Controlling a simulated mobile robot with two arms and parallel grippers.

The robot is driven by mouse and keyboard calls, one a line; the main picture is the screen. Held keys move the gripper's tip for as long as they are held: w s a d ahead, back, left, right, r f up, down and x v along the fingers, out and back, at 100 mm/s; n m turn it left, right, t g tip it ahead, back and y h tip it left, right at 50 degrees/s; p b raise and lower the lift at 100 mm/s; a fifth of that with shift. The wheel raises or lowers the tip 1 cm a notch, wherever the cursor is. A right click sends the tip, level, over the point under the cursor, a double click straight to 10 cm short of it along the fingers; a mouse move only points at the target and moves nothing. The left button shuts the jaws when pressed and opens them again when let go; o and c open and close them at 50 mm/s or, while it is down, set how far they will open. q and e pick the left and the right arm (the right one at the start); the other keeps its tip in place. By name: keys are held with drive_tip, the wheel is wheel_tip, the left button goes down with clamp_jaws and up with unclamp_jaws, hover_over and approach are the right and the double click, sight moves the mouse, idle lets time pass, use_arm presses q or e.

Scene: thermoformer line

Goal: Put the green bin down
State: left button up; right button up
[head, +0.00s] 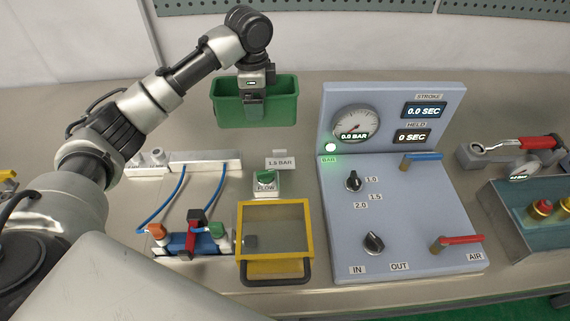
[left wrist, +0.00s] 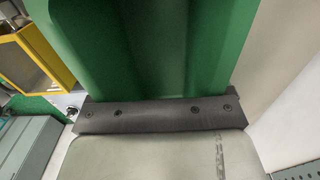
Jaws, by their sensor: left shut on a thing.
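The green bin (head: 226,105) is at the back of the bench, left of the blue-grey control panel, and looks upright. My left gripper (head: 254,100) reaches down over it and is shut on its near wall. In the left wrist view the bin (left wrist: 150,45) fills the upper middle, close against the dark finger bar (left wrist: 155,115). I cannot tell whether the bin's underside touches the bench or hangs just above it. My right gripper is in neither view.
The bench (head: 300,110) has free room around the bin. Nearer stand a FLOW knob block (head: 265,183), a yellow-framed box (head: 275,204) and a valve block with blue hoses (head: 190,243). The control panel (head: 400,225) stands to the right, a torque wrench (head: 520,144) beyond it.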

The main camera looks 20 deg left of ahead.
use_arm(q)
drive_tip(key=shift+f, duration=0.5)
drive_tip(key=shift+s+a+f, duration=0.1)
drive_tip(key=shift+a+f, duration=0.05)
drive_tip(key=shift+a, duration=0.1)
drive_tip(key=a+f, duration=0.2)
drive_tip(key=a, duration=0.1)
drive_tip(key=s+a+f+p, duration=0.1)
drive_tip(key=a+f, duration=0.1)
drive_tip(key=a, duration=0.2)
drive_tip(key=s+a+f, duration=0.1)
drive_tip(key=a+f, duration=0.1)
drive_tip(key=a, duration=0.2)
drive_tip(key=shift+s+f, duration=0.15)
drive_tip(key=shift+f, duration=0.15)
drive_tip(key=shift+f+p, duration=0.45)
drive_tip(key=shift+f, duration=1.55)
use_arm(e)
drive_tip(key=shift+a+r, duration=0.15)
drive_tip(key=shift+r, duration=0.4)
use_arm(q)
drive_tip(key=o, duration=0.9)
drive_tip(key=shift+f, duration=0.1)
drive_tip(key=shift+o, duration=0.2)
